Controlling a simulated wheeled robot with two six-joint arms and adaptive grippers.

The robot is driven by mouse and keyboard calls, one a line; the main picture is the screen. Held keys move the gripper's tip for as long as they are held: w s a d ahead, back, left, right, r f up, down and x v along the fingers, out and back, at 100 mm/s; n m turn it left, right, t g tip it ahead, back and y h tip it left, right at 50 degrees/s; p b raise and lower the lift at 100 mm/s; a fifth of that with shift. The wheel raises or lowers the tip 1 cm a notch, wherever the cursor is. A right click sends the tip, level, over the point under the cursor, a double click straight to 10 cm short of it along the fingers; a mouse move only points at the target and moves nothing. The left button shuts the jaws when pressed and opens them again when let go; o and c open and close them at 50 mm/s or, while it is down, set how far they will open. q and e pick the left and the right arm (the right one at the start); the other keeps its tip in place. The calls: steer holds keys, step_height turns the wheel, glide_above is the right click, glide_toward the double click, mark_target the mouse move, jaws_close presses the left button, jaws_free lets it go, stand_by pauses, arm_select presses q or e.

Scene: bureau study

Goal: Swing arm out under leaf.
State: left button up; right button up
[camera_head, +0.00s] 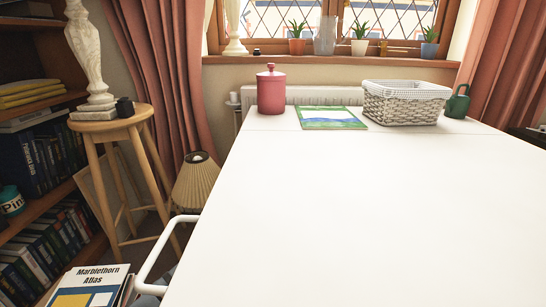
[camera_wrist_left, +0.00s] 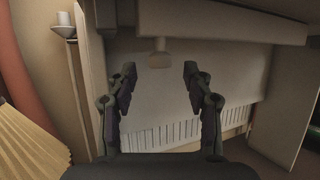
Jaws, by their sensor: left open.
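The white table top (camera_head: 360,205) fills the middle and right of the head view, lying flat, with a seam across its far part. In the left wrist view my left gripper (camera_wrist_left: 158,75) is open, its two dark fingers apart, with nothing between the tips. Beyond the tips, a pale peg or knob (camera_wrist_left: 160,57) sticks out below a pale horizontal edge (camera_wrist_left: 215,20). I cannot tell for sure whether it belongs to the swing arm. Neither gripper shows in the head view, and the underside of the table is hidden there.
A red canister (camera_head: 271,92), a picture board (camera_head: 330,118), a wicker basket (camera_head: 405,105) and a green watering can (camera_head: 457,104) stand at the far end. A stool (camera_head: 120,125), a pleated lamp (camera_head: 197,182) and a white tubular rail (camera_head: 155,250) are left. The radiator (camera_wrist_left: 170,135) is behind my fingers.

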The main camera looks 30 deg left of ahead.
arm_select(q)
steer(key=x, duration=0.6)
steer(key=shift+b, duration=0.35)
jaws_close()
